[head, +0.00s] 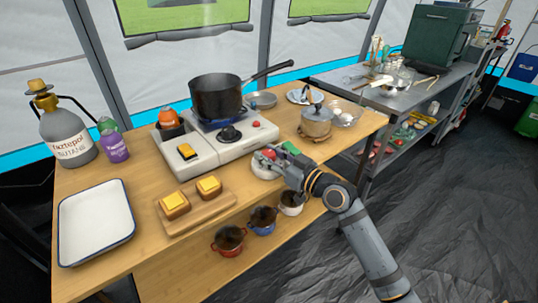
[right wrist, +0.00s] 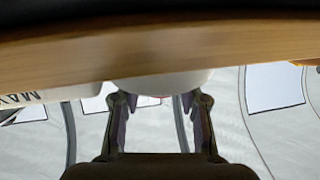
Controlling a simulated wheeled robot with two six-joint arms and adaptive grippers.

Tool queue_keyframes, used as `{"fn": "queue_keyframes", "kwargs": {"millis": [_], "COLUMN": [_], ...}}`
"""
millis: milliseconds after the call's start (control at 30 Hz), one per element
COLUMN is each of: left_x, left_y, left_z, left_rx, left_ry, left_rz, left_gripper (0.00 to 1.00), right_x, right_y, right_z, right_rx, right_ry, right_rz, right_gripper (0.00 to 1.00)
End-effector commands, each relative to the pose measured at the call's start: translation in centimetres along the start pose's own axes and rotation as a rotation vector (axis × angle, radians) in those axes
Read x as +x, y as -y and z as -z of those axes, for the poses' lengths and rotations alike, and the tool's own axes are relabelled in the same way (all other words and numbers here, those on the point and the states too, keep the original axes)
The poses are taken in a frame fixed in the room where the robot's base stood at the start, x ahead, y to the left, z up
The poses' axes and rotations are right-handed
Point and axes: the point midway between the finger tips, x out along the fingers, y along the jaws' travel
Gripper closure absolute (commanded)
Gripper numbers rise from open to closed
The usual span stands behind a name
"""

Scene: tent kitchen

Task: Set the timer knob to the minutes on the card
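A low white round object (head: 263,166), which looks like the timer, sits on the table to the right of the stove. My right gripper (head: 279,164) is at it and covers much of it, so its knob and dial cannot be read. In the right wrist view, my right gripper (right wrist: 157,106) has its fingers spread apart, with the white rounded body (right wrist: 160,83) just beyond and between the fingertips. I cannot tell whether they touch it. No card with readable minutes shows. My left gripper is not in view.
A black pot (head: 217,98) stands on the white stove (head: 225,147). A lidded pot (head: 316,122) is behind my gripper. A board (head: 181,219) with toasts, a white tray (head: 95,222) and a gas bottle (head: 67,135) fill the left. Several mugs (head: 228,240) hang at the front edge.

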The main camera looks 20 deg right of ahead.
Motion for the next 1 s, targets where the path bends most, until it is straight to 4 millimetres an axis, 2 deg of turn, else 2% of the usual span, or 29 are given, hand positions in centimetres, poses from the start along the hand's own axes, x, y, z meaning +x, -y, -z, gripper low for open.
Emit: {"fn": "queue_keyframes", "kwargs": {"millis": [33,200,533,633,900,1000], "left_x": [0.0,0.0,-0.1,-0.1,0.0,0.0], "left_y": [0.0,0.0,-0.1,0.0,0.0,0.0], "left_z": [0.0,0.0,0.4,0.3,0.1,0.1], "left_rx": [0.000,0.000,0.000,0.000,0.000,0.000], "left_ry": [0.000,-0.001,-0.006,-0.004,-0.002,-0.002], "left_rz": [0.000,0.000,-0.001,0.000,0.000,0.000], "left_gripper": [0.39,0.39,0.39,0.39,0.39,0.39], "right_x": [0.0,0.0,0.0,0.0,0.0,0.0], "right_y": [0.0,0.0,0.0,0.1,0.4,0.5], "right_z": [-0.1,-0.1,0.4,2.0,7.8,9.1], "right_rx": [0.001,0.001,-0.001,-0.005,-0.005,-0.002], "right_ry": [0.001,0.001,-0.001,-0.003,-0.002,-0.001], "right_rz": [0.000,0.000,0.001,0.001,0.000,0.001], "right_gripper": [0.61,0.40,0.40,0.40,0.40,0.40]}}
